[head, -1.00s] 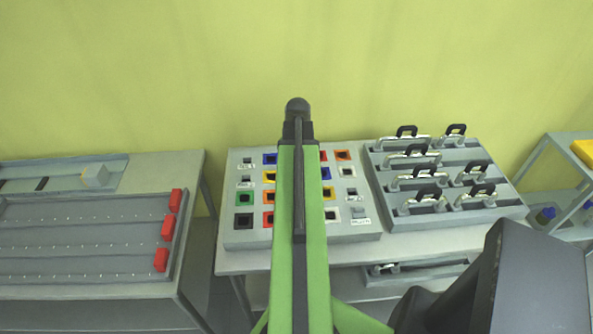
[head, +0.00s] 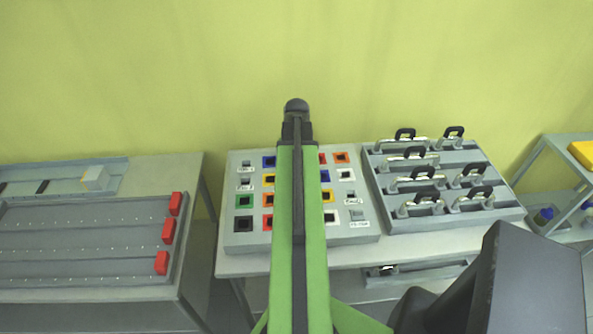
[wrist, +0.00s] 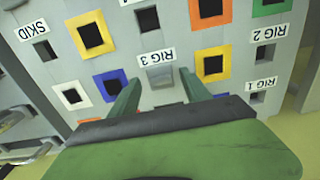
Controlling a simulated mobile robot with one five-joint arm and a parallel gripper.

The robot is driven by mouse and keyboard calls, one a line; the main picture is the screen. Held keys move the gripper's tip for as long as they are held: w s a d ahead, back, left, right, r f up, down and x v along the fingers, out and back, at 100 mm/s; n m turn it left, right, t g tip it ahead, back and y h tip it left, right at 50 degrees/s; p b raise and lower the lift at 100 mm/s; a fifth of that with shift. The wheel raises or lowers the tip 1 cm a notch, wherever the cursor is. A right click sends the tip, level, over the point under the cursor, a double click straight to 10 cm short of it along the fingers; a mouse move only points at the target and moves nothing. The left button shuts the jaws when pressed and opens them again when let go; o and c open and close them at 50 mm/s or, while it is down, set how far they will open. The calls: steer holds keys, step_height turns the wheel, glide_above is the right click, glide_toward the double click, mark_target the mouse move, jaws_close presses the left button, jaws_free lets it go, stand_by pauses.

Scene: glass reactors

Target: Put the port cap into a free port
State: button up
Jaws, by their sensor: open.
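My gripper (wrist: 159,74) is open in the wrist view, its two green fingers pointing at a panel of ports. A light grey block (wrist: 160,77) sits on the panel between the fingertips, beside the "RIG 3" label; it looks like the port cap. I cannot tell how deep it sits in a port or whether the fingers touch it. In the head view my arm hides the middle of the port panel (head: 262,239), and the gripper is hidden there.
A grey rack (head: 382,219) with several black-handled pieces stands right of the panel on the same table. A left table (head: 197,180) holds a tray with red blocks (head: 168,231). A shelf (head: 553,160) stands at far right. A yellow-green wall (head: 150,70) is behind.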

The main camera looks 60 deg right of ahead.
step_height(320, 180, up, 16)
steer(key=p, duration=1.5)
steer(key=shift+r, duration=0.15)
step_height(320, 180, up, 8)
steer(key=p, duration=0.8)
